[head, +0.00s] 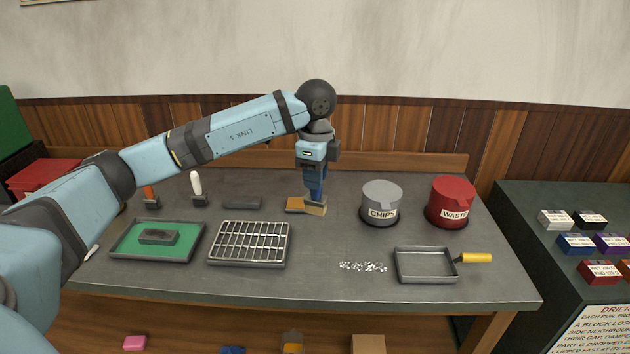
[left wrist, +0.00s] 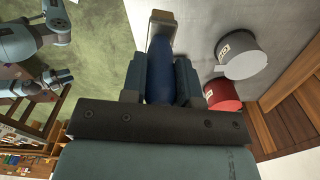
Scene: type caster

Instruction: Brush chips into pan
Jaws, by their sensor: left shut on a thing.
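My left gripper (head: 314,184) points down over the back middle of the bench, shut on the blue handle of a brush (head: 316,208). The brush's pale head is low, by an orange block (head: 295,204); whether they touch is unclear. The left wrist view shows the blue handle (left wrist: 160,72) between the fingers. Silvery chips (head: 362,267) lie loose on the bench near its front. The shallow grey pan (head: 428,279) with a yellow handle lies just right of them, looking empty. My right gripper (left wrist: 56,82) appears small in the left wrist view, its jaws unclear.
A grey CHIPS bin (head: 381,196) and a red WASTE bin (head: 452,196) stand behind the chips and pan. A wire rack (head: 249,243) and a green-lined tray (head: 190,247) lie to the left. Bare bench lies between the brush and chips.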

